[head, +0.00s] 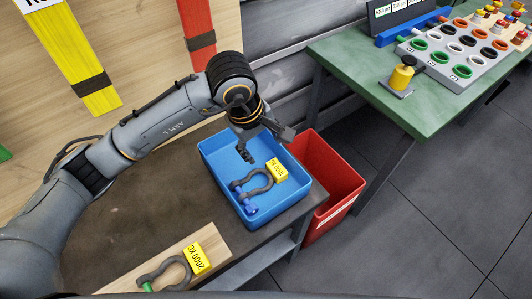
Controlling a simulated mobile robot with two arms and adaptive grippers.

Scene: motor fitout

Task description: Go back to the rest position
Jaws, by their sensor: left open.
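My left gripper (247,154) is open above the far part of a blue tray (283,216). Its arm comes in from the left. In the tray lies a dark shackle with a blue pin (256,182), with a yellow label (278,169) beside it. The gripper looks empty and apart from the shackle. My right gripper does not show.
A second shackle, with a green pin (170,269), lies on a wooden board by a "2000 KG" label (196,258). A red bin (345,172) stands right of the brown table (140,222). Further right is a green table (350,62) with a ring board.

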